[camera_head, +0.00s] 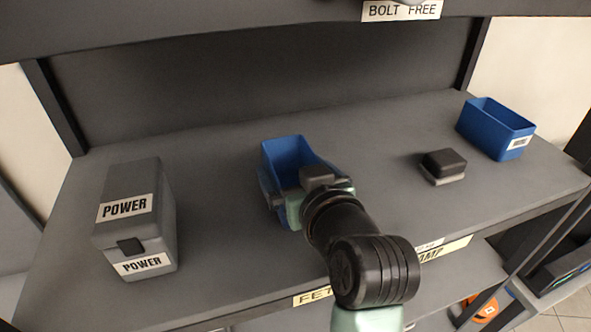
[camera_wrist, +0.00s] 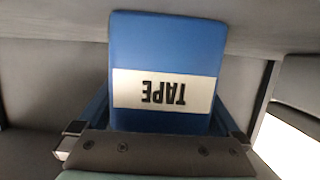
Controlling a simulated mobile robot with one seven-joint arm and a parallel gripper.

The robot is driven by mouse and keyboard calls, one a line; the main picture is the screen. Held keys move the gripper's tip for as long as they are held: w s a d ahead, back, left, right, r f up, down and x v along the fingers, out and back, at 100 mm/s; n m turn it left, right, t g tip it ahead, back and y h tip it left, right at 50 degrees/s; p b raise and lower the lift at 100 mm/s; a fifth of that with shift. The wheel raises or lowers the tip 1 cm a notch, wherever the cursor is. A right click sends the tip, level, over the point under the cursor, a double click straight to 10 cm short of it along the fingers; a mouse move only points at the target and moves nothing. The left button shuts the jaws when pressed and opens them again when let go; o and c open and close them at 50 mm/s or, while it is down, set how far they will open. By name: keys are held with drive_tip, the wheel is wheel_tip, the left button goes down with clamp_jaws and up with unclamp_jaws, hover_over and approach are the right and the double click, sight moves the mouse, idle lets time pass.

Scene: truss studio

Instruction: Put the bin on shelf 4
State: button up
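A blue open-topped bin (camera_head: 287,152) is at the middle of the grey shelf board (camera_head: 375,135) in the head view. My gripper (camera_head: 303,193) is at its near side, with a finger at either side of it. The wrist view shows the bin's blue face (camera_wrist: 168,50) close up, with a white TAPE label upside down in the picture. The fingers (camera_wrist: 157,135) flank the bin there; whether they press on it is unclear. My wrist hides the bin's near face in the head view, and whether its base touches the board is hard to tell. No shelf number is readable.
A grey POWER box (camera_head: 140,220) stands at the left. A small dark box (camera_head: 443,165) and a second blue bin (camera_head: 497,128) stand at the right. A board with a BOLT FREE label (camera_head: 401,11) hangs above. An orange item (camera_head: 485,309) shows below right.

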drive_tip(key=shift+r, duration=0.25)
drive_tip(key=shift+s+d, duration=0.1)
drive_tip(key=shift+s, duration=0.2)
drive_tip(key=b+v, duration=0.2)
drive_tip(key=v, duration=0.9)
drive_tip(key=shift+s, duration=0.15)
